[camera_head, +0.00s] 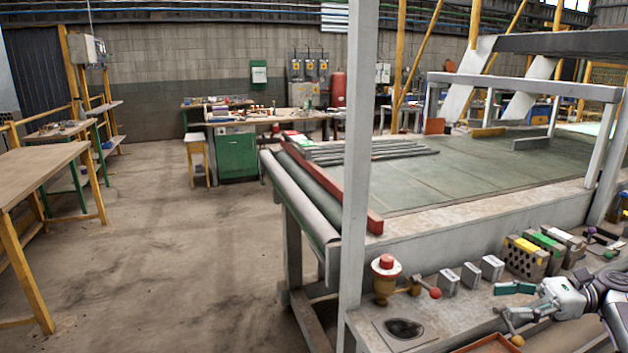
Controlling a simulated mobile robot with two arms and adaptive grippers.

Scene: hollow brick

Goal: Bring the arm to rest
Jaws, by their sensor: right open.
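My right gripper (503,303) reaches in from the right edge, low over the front bench. Its fingers are spread apart and nothing is between them. Behind it on the bench stands a hollow brick (525,260) with dark holes in its face and a yellow top. A brick with a green top (545,245) and a grey one (570,242) stand beside it. The gripper is apart from these bricks. My left gripper is not in view.
Small grey blocks (470,275) and a red-topped brass fitting (385,278) stand left of the gripper. An orange-brown tray (490,344) lies at the bottom edge. A grey post (357,170) rises at the bench's left end. The floor (180,270) on the left is open.

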